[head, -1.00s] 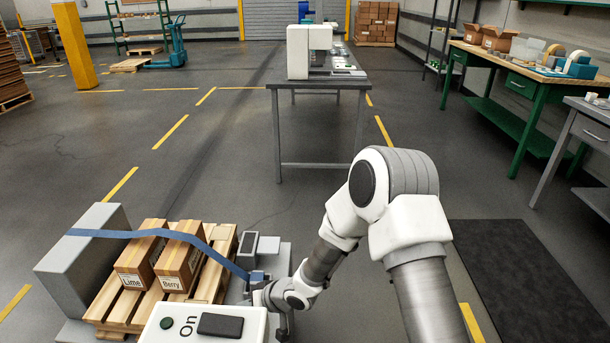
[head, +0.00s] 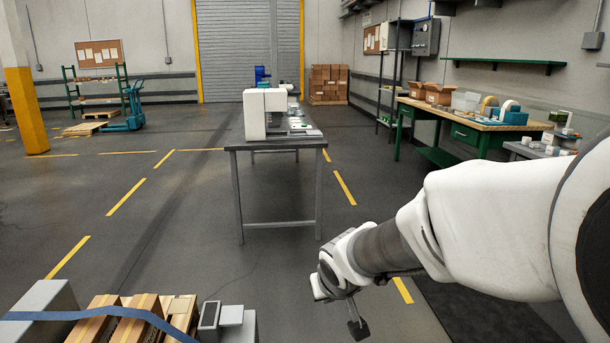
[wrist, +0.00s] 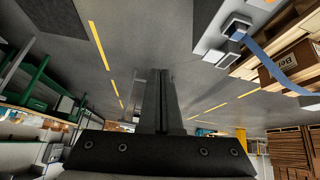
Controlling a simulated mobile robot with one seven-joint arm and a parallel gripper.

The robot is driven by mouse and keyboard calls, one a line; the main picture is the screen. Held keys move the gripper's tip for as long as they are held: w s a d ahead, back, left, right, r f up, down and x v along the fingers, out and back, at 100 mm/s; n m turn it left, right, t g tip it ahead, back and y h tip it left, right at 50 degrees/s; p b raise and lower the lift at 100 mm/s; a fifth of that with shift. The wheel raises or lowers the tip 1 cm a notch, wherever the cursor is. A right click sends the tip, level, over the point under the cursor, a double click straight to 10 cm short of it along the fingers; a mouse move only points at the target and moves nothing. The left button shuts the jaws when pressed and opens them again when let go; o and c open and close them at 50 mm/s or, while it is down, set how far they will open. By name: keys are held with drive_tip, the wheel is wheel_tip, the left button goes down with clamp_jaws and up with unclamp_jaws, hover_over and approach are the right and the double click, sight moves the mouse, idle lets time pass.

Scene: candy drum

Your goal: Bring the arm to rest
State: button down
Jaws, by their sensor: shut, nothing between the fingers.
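My arm reaches in from the right side of the head view, with my gripper (head: 357,327) pointing down over open floor, right of the strapped load. In the wrist view, the two fingers (wrist: 162,78) lie together, shut, with nothing between them. A blue strap (head: 60,315) runs over the cartons (head: 138,314) at the bottom left, apart from my gripper. It also shows at the upper right of the wrist view (wrist: 272,62). The strap's end is cut off by the lower edge of the head view.
A grey block (head: 45,297) stands left of the cartons, and a small grey device (head: 210,316) right of them. A metal table (head: 275,144) with a white machine (head: 264,114) stands ahead. A green workbench (head: 460,130) is at the right. Floor between is clear.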

drive_tip(key=s+d+r+m, duration=0.1)
drive_tip(key=s+d+r, duration=0.2)
drive_tip(key=s, duration=0.4)
drive_tip(key=s+d+r+m+g, duration=0.1)
drive_tip(key=s+d+r, duration=0.2)
drive_tip(key=s, duration=0.5)
drive_tip(key=s+d+r+m, duration=0.1)
drive_tip(key=s+d+r, duration=0.2)
drive_tip(key=s, duration=0.4)
wheel_tip(320, 180, up, 16)
drive_tip(key=p, duration=1.6)
drive_tip(key=shift+w+d+h, duration=0.15)
drive_tip(key=shift+w+h, duration=0.1)
drive_tip(key=shift+h, duration=0.05)
drive_tip(key=shift+a, duration=0.2)
